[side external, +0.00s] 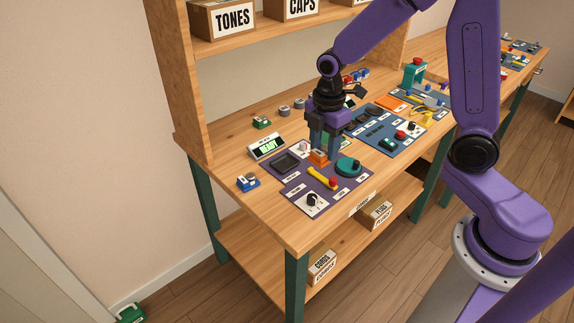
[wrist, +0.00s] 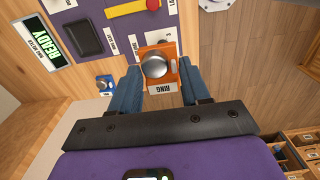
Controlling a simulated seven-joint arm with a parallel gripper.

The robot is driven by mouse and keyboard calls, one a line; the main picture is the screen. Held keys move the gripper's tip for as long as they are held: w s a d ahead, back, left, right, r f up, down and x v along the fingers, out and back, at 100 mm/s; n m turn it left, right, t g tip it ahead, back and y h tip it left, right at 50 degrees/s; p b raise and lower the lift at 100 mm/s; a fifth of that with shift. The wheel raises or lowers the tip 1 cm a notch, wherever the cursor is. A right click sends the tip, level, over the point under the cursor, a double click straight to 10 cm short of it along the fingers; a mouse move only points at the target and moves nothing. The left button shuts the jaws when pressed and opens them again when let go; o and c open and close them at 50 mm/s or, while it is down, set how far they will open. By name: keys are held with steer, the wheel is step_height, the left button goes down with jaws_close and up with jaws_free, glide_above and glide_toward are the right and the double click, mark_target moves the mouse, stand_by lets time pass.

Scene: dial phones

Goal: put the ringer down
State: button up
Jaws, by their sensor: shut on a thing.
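The ringer is an orange block with a silver dome and a RING label. In the wrist view the ringer (wrist: 157,67) sits between the two blue fingers of my gripper (wrist: 161,85), which is shut on it. In the side view the ringer (side external: 318,157) shows below my gripper (side external: 321,148), over the purple mat (side external: 284,188). I cannot tell whether its underside touches the mat or hangs just above it.
A READY display (side external: 267,146) stands behind. A blue mat (side external: 385,128) with parts lies to the right.

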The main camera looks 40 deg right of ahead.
steer(key=w+f, duration=0.3)
steer(key=w, duration=0.2)
steer(key=w+d+f, duration=0.1)
steer(key=w+f, duration=0.1)
steer(key=w, duration=0.3)
steer(key=w+d+f, duration=0.1)
steer(key=w+f, duration=0.2)
steer(key=w, duration=0.2)
steer(key=shift+w+d+f, duration=0.2)
steer(key=shift+f, duration=0.15)
steer(key=shift+w+f, duration=0.3)
steer(key=shift+f, duration=0.1)
steer(key=shift+w+f, duration=0.15)
steer(key=shift+f, duration=1.45)
steer(key=shift+f, duration=0.25)
steer(key=o, duration=1.2)
